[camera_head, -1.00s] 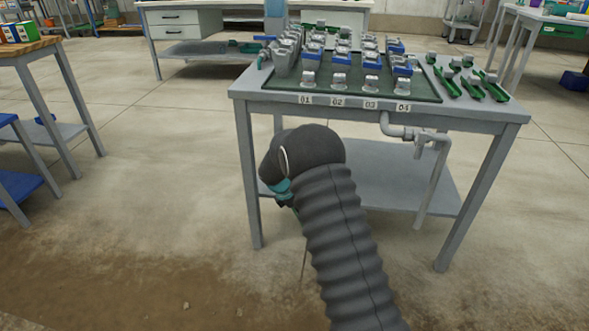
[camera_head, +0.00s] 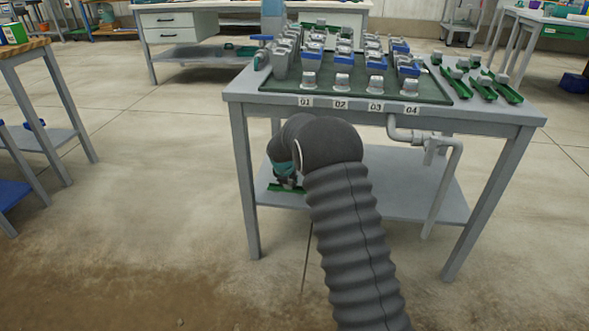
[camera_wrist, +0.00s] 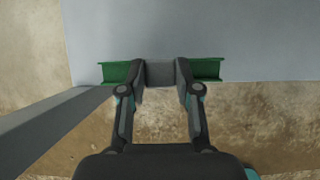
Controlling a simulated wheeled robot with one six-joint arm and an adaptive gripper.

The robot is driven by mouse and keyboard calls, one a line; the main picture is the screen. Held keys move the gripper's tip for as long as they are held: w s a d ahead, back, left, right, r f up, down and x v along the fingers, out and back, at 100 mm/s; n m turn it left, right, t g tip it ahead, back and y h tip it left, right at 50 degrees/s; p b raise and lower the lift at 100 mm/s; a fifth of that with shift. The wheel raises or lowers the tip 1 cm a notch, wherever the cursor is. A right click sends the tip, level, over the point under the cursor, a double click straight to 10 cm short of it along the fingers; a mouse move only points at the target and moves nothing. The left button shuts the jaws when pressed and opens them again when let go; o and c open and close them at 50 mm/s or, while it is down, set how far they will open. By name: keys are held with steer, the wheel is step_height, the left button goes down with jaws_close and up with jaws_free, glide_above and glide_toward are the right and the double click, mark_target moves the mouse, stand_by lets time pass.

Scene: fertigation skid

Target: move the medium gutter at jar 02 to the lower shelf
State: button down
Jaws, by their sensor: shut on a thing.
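My gripper (camera_wrist: 160,75) is shut on the grey middle block of a green gutter (camera_wrist: 118,73), whose two ends stick out past the fingers. In the head view the gutter (camera_head: 286,188) shows under my gripper (camera_head: 284,176), at the front left part of the lower shelf (camera_head: 405,185). In the wrist view the gutter lies across the front edge of the grey shelf (camera_wrist: 200,30). I cannot tell whether it touches the shelf. The label 02 (camera_head: 340,104) is on the bench's front edge, with a grey jar (camera_head: 342,82) behind it.
The bench top holds a dark green mat with several grey and blue pieces. Several green gutters (camera_head: 482,87) lie at its right. A bench leg (camera_head: 243,180) stands left of my gripper, and grey pipes (camera_head: 430,145) hang at the right. The shelf's visible middle is clear.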

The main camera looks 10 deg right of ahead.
steer(key=w+d, duration=0.1)
steer(key=w, duration=0.3)
steer(key=w+d, duration=0.2)
steer(key=w, duration=0.3)
steer(key=w+d+p, duration=0.1)
steer(key=w, duration=0.4)
steer(key=shift+d, duration=0.25)
steer(key=shift+f, duration=1.75)
steer(key=shift+f, duration=0.1)
steer(key=c, duration=0.8)
jaws_free()
steer(key=shift+s+a+r, duration=0.1)
steer(key=shift+s+r, duration=0.05)
steer(key=shift+r, duration=0.45)
steer(key=d+v, duration=0.1)
steer(key=v, duration=0.5)
steer(key=shift+a+r, duration=0.15)
steer(key=shift+a, duration=0.35)
steer(key=shift+s, duration=0.1)
